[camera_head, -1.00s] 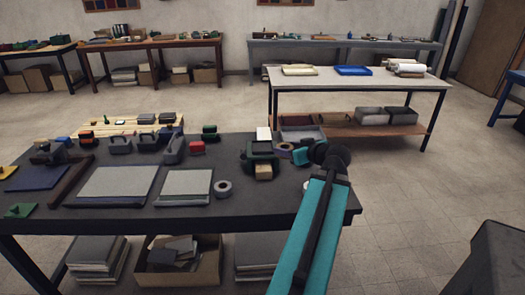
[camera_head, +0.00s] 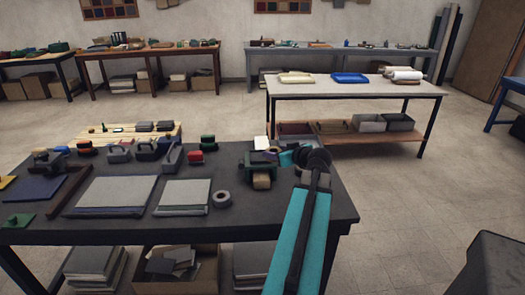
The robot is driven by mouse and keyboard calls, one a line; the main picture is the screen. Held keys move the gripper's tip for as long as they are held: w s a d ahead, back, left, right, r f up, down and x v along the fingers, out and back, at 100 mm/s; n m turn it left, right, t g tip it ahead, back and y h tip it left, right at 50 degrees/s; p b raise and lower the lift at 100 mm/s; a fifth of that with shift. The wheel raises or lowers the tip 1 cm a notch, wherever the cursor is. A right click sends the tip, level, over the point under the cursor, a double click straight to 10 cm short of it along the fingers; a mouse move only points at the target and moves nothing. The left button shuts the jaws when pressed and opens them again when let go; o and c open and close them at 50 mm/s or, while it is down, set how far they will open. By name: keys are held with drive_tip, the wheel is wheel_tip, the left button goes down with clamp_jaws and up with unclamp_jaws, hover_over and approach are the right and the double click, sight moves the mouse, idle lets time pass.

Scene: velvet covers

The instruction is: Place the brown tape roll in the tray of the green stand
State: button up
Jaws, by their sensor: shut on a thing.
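The green stand (camera_head: 250,163) is on the dark front table, toward its right end. My gripper (camera_head: 276,156) is at the upper right of the stand, shut on a small roll, the brown tape roll (camera_head: 270,152). The roll looks brownish purple and is mostly hidden by the gripper. It appears over or right beside the stand's top; I cannot tell whether it touches the tray. My teal arm hides the table's right part.
A grey tape roll (camera_head: 221,198) lies on the dark table (camera_head: 240,220), left of the stand. Two grey covered books or boards (camera_head: 183,193) (camera_head: 115,192) lie further left.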

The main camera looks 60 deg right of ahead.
drive_tip(key=p, duration=0.2)
hover_over(262, 160)
drive_tip(key=s, duration=0.1)
drive_tip(key=shift+s+f, duration=0.1)
drive_tip(key=shift+f, duration=0.25)
drive_tip(key=shift+w+d+f, duration=0.1)
drive_tip(key=shift+w+d, duration=0.2)
drive_tip(key=shift+w, duration=0.35)
drive_tip(key=shift+a+f+p, duration=0.1)
drive_tip(key=shift+f+p, duration=0.6)
drive_tip(key=shift+f, duration=1)
drive_tip(key=shift+f, duration=0.15)
drive_tip(key=o, duration=1.1)
drive_tip(key=shift+c, duration=0.2)
